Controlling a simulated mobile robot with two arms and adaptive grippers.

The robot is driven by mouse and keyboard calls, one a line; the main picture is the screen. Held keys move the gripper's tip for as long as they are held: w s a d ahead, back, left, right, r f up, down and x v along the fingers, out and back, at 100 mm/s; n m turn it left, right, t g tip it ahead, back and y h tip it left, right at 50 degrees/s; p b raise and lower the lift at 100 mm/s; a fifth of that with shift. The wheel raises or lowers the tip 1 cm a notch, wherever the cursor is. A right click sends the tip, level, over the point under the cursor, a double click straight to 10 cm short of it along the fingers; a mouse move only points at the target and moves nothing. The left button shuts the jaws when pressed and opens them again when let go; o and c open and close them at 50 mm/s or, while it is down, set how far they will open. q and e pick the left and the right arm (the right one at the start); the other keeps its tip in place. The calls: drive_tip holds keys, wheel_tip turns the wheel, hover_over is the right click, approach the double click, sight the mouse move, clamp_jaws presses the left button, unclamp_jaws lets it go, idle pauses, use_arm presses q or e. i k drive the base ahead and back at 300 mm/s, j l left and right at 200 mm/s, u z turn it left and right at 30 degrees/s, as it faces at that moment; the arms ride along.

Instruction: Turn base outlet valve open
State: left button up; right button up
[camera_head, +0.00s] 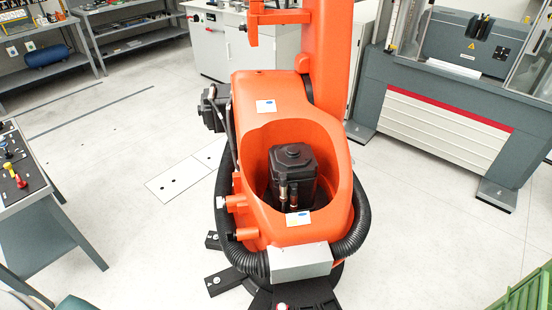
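No valve that I can name for certain as the base outlet valve shows in the head view. A small red and yellow fitting (19,181) sits on the dark panel top of the bench at the left edge; it is too small to tell whether it is a valve. Neither my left gripper nor my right gripper is in view.
A large orange industrial arm (262,95) on a black base fills the middle, with black hoses around it. A grey bench (45,240) stands at left, a grey-white machine (440,125) at right, a green slatted object (528,295) at bottom right. Pale floor between them is clear.

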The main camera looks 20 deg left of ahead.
sight(221, 202)
drive_tip(key=k+j+u, duration=0.25)
drive_tip(key=u, duration=0.15)
drive_tip(key=k+j+u, duration=0.2)
drive_tip(key=j+u, duration=0.25)
drive_tip(key=k+l, duration=0.05)
drive_tip(key=l, duration=0.05)
